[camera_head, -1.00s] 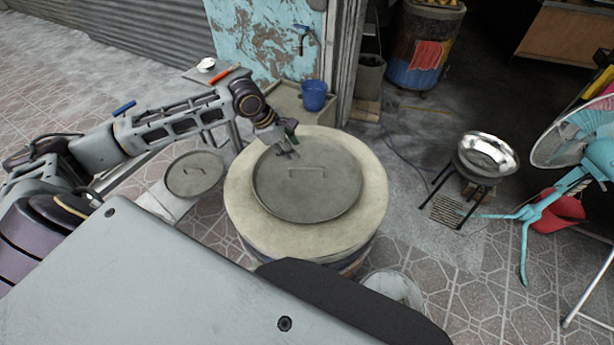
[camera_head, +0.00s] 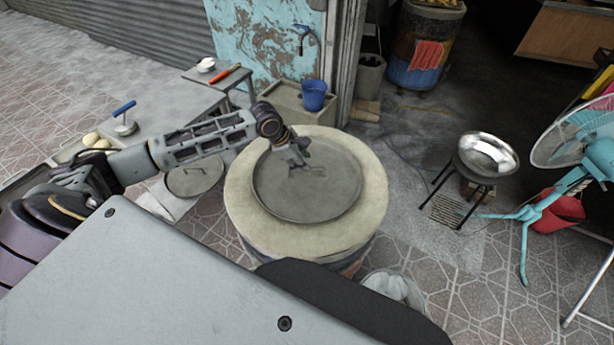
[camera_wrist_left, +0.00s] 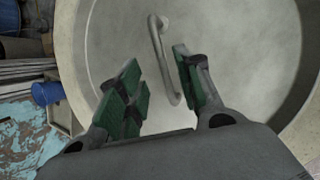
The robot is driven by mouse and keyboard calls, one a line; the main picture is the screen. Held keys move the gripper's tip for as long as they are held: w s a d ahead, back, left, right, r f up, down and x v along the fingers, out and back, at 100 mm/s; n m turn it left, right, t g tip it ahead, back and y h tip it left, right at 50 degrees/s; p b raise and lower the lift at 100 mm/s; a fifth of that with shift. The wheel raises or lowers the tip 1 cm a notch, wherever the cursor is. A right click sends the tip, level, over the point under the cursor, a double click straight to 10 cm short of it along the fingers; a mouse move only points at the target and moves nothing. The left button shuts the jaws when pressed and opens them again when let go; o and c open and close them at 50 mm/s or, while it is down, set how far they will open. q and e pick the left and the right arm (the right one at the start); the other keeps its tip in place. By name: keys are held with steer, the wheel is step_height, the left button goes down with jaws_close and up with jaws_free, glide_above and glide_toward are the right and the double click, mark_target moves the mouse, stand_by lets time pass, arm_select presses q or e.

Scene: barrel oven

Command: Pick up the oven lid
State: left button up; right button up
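The oven lid (camera_head: 310,200) is a round grey metal disc lying flat on the pale rim of the barrel oven (camera_head: 250,222). Its bar handle (camera_wrist_left: 160,62) rises from the middle of the lid. My left gripper (camera_head: 300,168) is over the lid at the handle, its arm coming from the left. In the left wrist view, the green-padded fingers (camera_wrist_left: 160,92) are apart, with the near part of the handle between them or just beyond; exact contact cannot be told. In the head view the gripper hides part of the handle. My right gripper is not in view.
A second, smaller round lid (camera_head: 194,174) lies left of the oven, below my left arm. A blue bucket (camera_head: 313,95) stands behind it. A metal bowl on a stand (camera_head: 487,155) and a teal fan (camera_head: 572,170) are at the right.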

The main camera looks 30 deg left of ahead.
arm_select(q)
steer(key=shift+f, duration=0.15)
steer(key=shift+d+x, duration=0.15)
steer(key=shift+x, duration=1.1)
steer(key=shift+d+x, duration=0.1)
steer(key=shift+x, duration=1.15)
steer(key=shift+s, duration=0.1)
jaws_close()
